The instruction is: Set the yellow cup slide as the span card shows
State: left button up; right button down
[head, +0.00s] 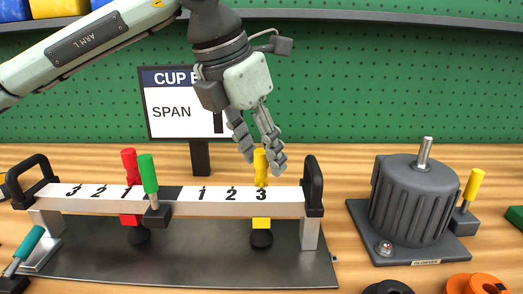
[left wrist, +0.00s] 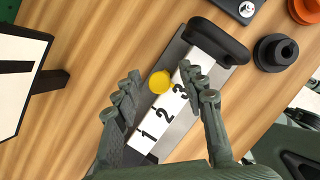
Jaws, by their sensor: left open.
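The yellow cup slide (head: 261,180) has an upright yellow handle and a dark cup under the ruled beam (head: 175,200). It stands by the 3 on the right scale; its round top (left wrist: 160,82) shows in the left wrist view. My left gripper (head: 262,160) is open, pointing down, its fingertips around the top of the yellow handle. In the left wrist view the fingers (left wrist: 170,85) are apart on both sides of the knob. The span card (head: 168,112) stands behind the beam and reads SPAN; my arm hides its right part.
A red slide (head: 129,170) stands near the left 1, and a green-handled slide (head: 149,175) beside it near the middle. Black end handles (head: 314,185) rise at both beam ends. A grey ribbed drum (head: 415,205) with another yellow handle (head: 472,188) stands right.

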pick_arm(q)
jog(key=shift+w+f, duration=0.1)
jog(key=shift+f, duration=0.1)
pick_arm(e)
jog(key=shift+f, duration=0.2)
pick_arm(q)
jog(key=shift+c, duration=0.5)
pick_arm(e)
jog(key=shift+w+r, duration=0.1)
jog(key=shift+w, duration=0.05)
pick_arm(q)
grip_shut()
pick_arm(e)
jog(key=shift+w, duration=0.1)
jog(key=shift+r, duration=0.1)
